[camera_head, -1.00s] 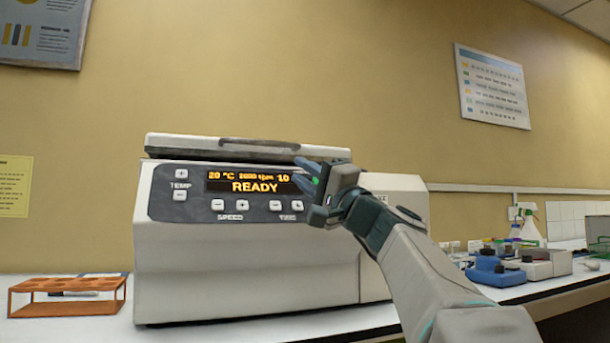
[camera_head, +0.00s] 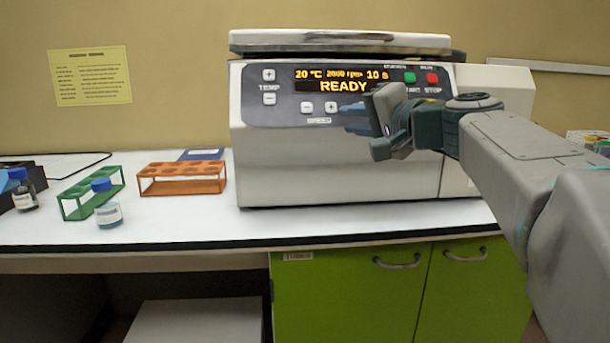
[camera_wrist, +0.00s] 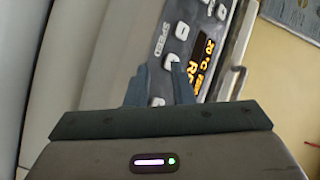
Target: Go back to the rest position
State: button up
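My gripper (camera_head: 346,118) is in front of the centrifuge's (camera_head: 340,165) control panel in the head view, with its blue-grey fingers pointing left. In the wrist view the gripper's two fingers (camera_wrist: 159,72) stand a little apart, with nothing held between them. The panel (camera_wrist: 185,55) and its buttons lie beyond the fingertips. The display (camera_head: 344,80) reads 20 °C, 2000 rpm, 10 s and READY. The centrifuge lid (camera_head: 340,42) appears nearly level. The gripper hides part of the lower panel; whether it touches the panel cannot be told.
An orange rack (camera_head: 182,185), a green rack (camera_head: 75,205), a blue-capped bottle (camera_head: 109,212) and a dark bottle (camera_head: 24,195) stand left on the white counter (camera_head: 180,228). Green cabinet doors (camera_head: 350,295) are below. Free counter lies in front of the orange rack.

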jog(key=s+d+f+n+g+h+p, duration=0.2)
jog(key=s+f+g+h+p, duration=0.1)
jog(key=s+p, duration=0.5)
jog(key=s+d+f+n+g+h+p, duration=0.2)
jog(key=s+g+h+p, duration=0.1)
jog(key=s+p, duration=0.5)
jog(key=s+d+f+n+g+h+p, duration=0.2)
jog(key=s+f+g+h+p, duration=0.1)
jog(key=s+p, duration=0.5)
jog(key=g+p, duration=0.1)
jog(key=p, duration=0.2)
jog(key=shift+s+f+g+h, duration=0.15)
jog(key=shift+f+g+h, duration=0.15)
jog(key=shift+g+h, duration=0.1)
jog(key=shift+c, duration=0.3)
grip_shut()
